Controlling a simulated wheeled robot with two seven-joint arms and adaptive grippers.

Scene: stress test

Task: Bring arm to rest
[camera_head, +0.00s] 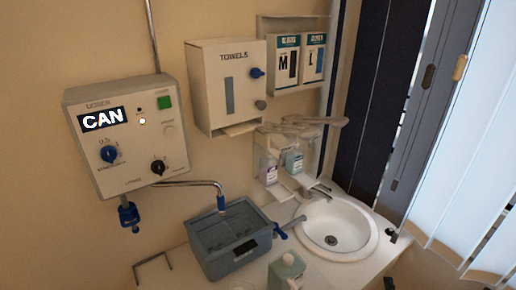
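Neither of my arms can be made out in the head view, and no gripper shows clearly. A small dark shape (389,284) at the bottom edge, right of centre, is too cut off to tell what it is. No object is seen held.
A counter holds a round white sink (354,246), a grey-blue basin (213,262) and a pale bottle (287,272). On the wall are a control box (185,132), a towel dispenser (222,58) and glove boxes (313,58). Blinds (478,150) hang at the right.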

